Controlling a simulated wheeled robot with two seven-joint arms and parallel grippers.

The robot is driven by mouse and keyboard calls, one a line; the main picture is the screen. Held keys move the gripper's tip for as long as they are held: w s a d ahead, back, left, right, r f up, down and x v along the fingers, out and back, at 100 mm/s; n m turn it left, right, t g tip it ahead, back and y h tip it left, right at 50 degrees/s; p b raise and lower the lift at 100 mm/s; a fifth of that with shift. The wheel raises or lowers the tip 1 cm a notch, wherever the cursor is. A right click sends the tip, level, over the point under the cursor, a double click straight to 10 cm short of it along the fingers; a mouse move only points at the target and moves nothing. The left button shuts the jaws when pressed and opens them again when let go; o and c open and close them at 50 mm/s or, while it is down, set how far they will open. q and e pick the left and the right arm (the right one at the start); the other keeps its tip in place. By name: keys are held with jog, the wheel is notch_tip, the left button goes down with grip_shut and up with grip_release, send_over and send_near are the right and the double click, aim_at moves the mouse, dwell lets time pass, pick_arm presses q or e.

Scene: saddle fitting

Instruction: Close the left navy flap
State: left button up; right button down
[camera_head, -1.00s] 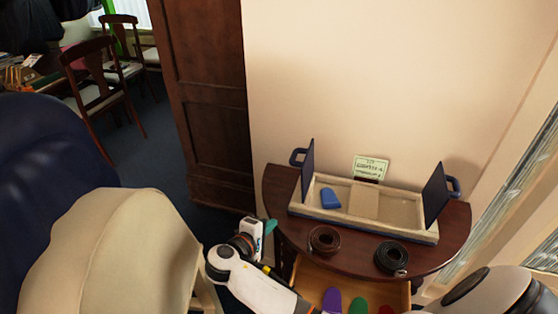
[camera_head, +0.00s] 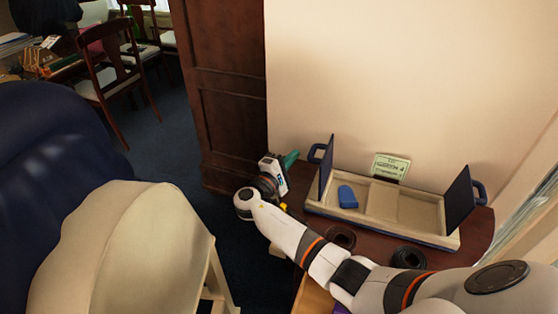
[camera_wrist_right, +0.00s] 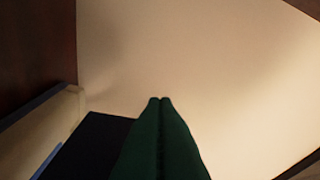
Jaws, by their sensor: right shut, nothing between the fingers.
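The left navy flap (camera_head: 325,168) stands upright at the left end of a shallow beige box (camera_head: 383,203), with a blue loop handle (camera_head: 315,153) on its outer side. My right gripper (camera_head: 292,157) is just left of this handle, its green fingers shut and empty. They look apart from the handle, but the depth is hard to tell. In the right wrist view the shut fingers (camera_wrist_right: 160,100) point at the pale wall, with a dark navy panel (camera_wrist_right: 92,142) beside them. The right navy flap (camera_head: 459,198) also stands open. My left gripper is out of view.
A blue pad (camera_head: 347,197) lies in the box's left compartment. A small card (camera_head: 391,167) stands behind the box. Rolled belts (camera_head: 408,257) lie in front, partly behind my right arm. A dark wooden cabinet (camera_head: 225,100) stands left of the table, and a cream padded form (camera_head: 120,250) stands nearer.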

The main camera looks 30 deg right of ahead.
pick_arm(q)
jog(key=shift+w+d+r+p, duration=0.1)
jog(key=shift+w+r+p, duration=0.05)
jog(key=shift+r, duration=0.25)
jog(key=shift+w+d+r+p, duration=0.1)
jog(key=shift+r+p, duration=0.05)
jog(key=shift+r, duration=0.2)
pick_arm(e)
jog(key=shift+s+d+r, duration=0.2)
jog(key=shift+s+d, duration=0.15)
jog(key=shift+s, duration=0.1)
jog(key=shift+s+d+r, duration=0.2)
jog(key=shift+s+d, duration=0.15)
jog(key=shift+s, duration=0.1)
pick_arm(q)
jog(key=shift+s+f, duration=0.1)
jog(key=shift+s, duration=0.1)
pick_arm(e)
jog(key=shift+d, duration=0.1)
